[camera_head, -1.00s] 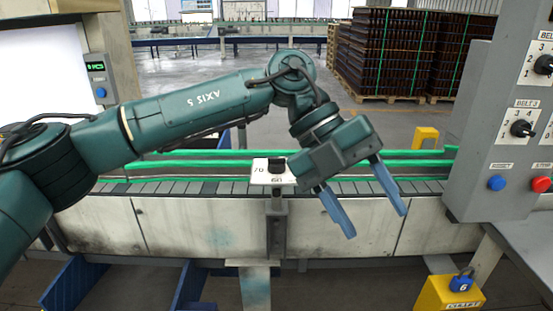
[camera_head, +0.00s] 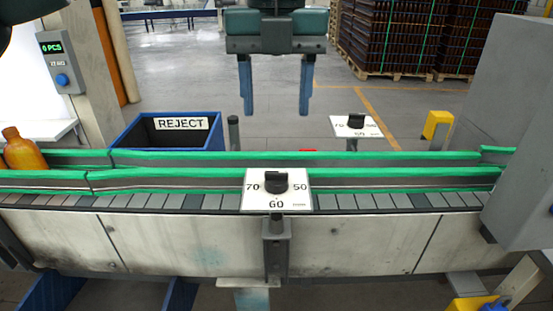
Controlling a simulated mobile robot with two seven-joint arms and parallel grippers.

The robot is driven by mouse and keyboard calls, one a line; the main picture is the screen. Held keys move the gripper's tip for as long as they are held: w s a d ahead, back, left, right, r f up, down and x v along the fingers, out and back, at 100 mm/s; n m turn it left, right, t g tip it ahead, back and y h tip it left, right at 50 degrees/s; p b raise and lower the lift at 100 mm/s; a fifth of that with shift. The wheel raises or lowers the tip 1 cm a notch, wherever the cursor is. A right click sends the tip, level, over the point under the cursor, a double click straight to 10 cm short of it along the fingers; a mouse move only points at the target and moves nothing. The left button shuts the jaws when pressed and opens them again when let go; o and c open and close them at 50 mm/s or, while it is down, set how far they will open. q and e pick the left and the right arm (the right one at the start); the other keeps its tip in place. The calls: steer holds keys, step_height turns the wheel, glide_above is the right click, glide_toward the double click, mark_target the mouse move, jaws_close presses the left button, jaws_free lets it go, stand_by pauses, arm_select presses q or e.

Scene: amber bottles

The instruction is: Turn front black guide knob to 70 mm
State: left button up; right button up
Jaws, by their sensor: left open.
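The front black guide knob (camera_head: 276,182) sits on a white plate (camera_head: 302,203) marked 70 at left, 60 at the bottom and 50 at right. The plate is on a post at the near side of the conveyor. I cannot tell which mark the knob points to. My left gripper (camera_head: 276,112) is open and empty, its two blue fingers pointing down. In the picture it is straight above the knob, clearly apart from it. A second black knob (camera_head: 356,121) on a similar plate stands behind the conveyor. My right gripper is not in view.
Green guide rails (camera_head: 400,174) run along the conveyor. An amber bottle (camera_head: 22,152) is at the far left. A blue REJECT bin (camera_head: 134,136) stands behind the belt. A grey cabinet (camera_head: 525,130) bounds the right side.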

mark_target(276, 172)
arm_select(q)
steer(key=f, duration=1.1)
steer(key=shift+s+f+p, duration=0.2)
steer(key=shift+f+p, duration=0.15)
steer(key=shift+f, duration=0.05)
steer(key=c, duration=1)
